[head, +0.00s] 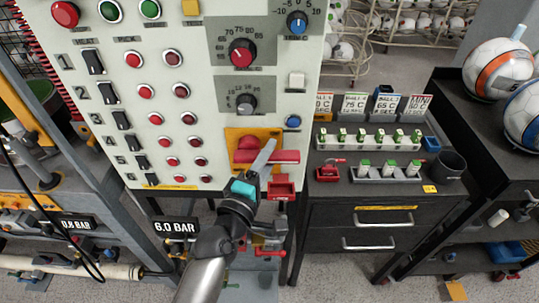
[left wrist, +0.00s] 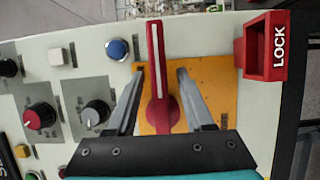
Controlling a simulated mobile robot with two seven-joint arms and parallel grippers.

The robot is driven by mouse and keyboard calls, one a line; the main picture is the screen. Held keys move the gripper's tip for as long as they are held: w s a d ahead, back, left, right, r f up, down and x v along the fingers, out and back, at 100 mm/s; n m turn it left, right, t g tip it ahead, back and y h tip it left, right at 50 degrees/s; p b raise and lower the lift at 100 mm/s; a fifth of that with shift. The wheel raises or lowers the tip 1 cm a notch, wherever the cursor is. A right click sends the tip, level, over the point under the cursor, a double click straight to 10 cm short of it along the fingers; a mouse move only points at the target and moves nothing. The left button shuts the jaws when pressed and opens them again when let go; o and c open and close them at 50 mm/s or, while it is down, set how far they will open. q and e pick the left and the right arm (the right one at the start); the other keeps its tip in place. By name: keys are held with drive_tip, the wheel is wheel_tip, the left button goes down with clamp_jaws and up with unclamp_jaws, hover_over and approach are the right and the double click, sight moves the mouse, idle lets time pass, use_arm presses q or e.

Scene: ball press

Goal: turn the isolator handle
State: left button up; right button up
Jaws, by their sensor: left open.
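The isolator handle (head: 285,156) is a red lever with a round hub on a yellow plate (head: 232,134), low on the right of the pale panel. In the head view it points right, roughly level. The left wrist view shows the handle (left wrist: 154,50) with a white stripe along it. My left gripper (head: 266,155) is at the handle, open. In the left wrist view its two fingers (left wrist: 161,71) stand on either side of the lever, with visible gaps. The lever's middle is partly hidden by a finger in the head view. My right gripper is out of view.
A red LOCK box (left wrist: 265,45) sits beside the yellow plate; it also shows below the handle in the head view (head: 283,190). Knobs (head: 242,53) and a blue button (head: 293,121) are above. A dark drawer cabinet (head: 375,215) stands to the right.

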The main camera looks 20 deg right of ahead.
use_arm(q)
drive_tip(key=shift+w+d, duration=0.2)
drive_tip(key=shift+w, duration=0.05)
drive_tip(key=shift+c, duration=0.3)
clamp_jaws()
idle(1.0)
